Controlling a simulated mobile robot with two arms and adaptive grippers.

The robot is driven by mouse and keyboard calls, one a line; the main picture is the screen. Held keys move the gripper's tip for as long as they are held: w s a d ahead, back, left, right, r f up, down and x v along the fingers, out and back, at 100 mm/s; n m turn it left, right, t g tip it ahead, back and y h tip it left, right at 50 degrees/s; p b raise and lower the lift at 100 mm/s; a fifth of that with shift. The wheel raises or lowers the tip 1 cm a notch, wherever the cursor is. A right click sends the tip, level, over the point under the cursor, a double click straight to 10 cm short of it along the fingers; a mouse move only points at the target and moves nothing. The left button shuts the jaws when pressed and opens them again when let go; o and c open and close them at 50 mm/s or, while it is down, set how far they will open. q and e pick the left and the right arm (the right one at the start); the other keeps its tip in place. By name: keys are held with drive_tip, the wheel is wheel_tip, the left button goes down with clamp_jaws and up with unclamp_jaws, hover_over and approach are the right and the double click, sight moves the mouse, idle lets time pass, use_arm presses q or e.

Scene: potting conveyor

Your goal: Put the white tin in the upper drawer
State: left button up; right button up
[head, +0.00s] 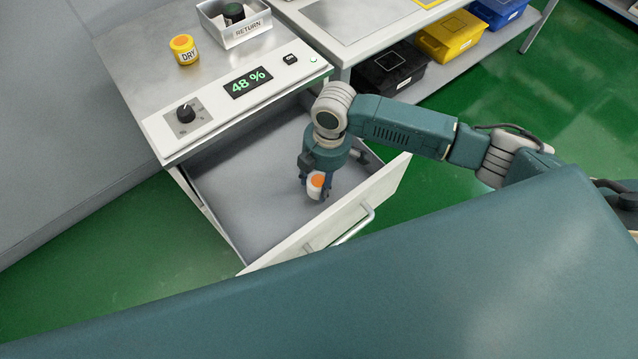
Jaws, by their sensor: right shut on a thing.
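The white tin (314,192), with an orange patch on it, is held in my right gripper (316,187), which points down. The gripper is shut on the tin, over the inside of the open upper drawer (250,205). I cannot tell whether the tin touches the drawer floor. The drawer is pulled out from the cabinet and its visible floor is otherwise empty. Its front panel has a metal handle (354,227). My right arm comes in from the right over the drawer's side. My left gripper is not in view.
On the cabinet top stand a yellow tin marked DRY (185,52) and a tray marked RETURN (240,33) holding a dark item. The control panel (240,100) has a knob and a 48 % display. Black, yellow and blue bins (450,38) sit on a shelf at the upper right.

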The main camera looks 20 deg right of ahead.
wheel_tip(320, 180, down, 2)
drive_tip(key=shift+f, duration=0.15)
drive_tip(key=shift+f, duration=0.1)
drive_tip(key=o, duration=1.2)
drive_tip(key=r, duration=0.4)
drive_tip(key=d+r, duration=0.1)
drive_tip(key=r, duration=0.7)
drive_tip(key=shift+d+r, duration=0.15)
